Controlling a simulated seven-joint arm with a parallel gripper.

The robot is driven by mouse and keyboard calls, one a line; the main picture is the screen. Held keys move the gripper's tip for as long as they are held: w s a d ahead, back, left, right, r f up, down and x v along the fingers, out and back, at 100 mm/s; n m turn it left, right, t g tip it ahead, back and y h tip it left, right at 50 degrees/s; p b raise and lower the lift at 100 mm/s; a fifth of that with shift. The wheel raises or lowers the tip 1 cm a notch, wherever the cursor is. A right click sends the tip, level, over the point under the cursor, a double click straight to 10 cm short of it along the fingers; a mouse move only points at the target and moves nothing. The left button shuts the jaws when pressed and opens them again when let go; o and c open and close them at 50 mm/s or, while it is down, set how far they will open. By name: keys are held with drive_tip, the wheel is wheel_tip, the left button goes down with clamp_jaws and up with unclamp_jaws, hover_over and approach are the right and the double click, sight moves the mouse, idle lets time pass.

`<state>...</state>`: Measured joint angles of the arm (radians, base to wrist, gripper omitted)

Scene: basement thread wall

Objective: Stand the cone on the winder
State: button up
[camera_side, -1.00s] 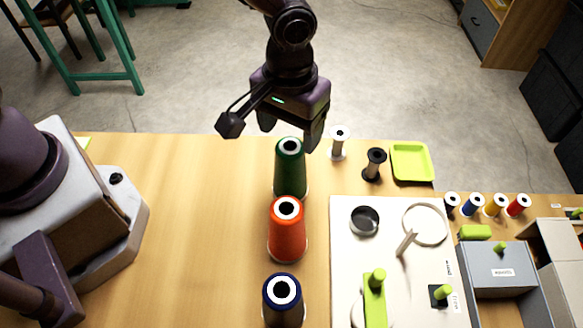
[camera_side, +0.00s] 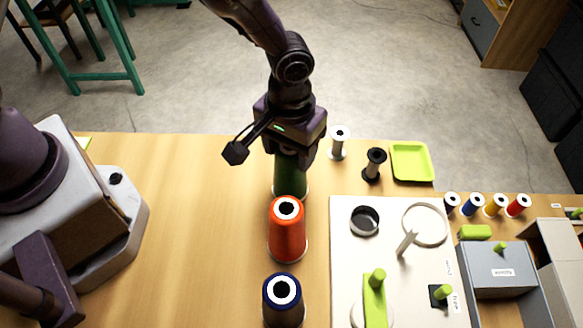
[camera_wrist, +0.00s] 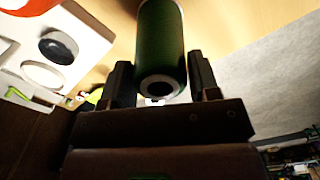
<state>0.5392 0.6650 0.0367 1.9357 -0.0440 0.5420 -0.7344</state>
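A green thread cone (camera_side: 290,178) stands upright at the back of a row on the wooden table. My gripper (camera_side: 293,155) has come down over its top, with one finger on each side. In the wrist view the green cone (camera_wrist: 160,40) lies between my open fingers (camera_wrist: 161,80), with a narrow gap visible on each side. An orange cone (camera_side: 287,235) and a dark blue-topped cone (camera_side: 283,300) stand in front of it. A white board (camera_side: 345,262) to the right bears a lime-green arm with a knob (camera_side: 375,300); I cannot tell which fitting is the winder.
A white spool (camera_side: 338,145) and a black spool (camera_side: 374,165) stand right of my gripper, beside a lime tray (camera_side: 411,163). The board carries a dark round cup (camera_side: 365,222), a white ring (camera_side: 443,228) and a tilted peg (camera_side: 405,243).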

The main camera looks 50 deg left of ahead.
drive_tip(key=shift+r, duration=2.55)
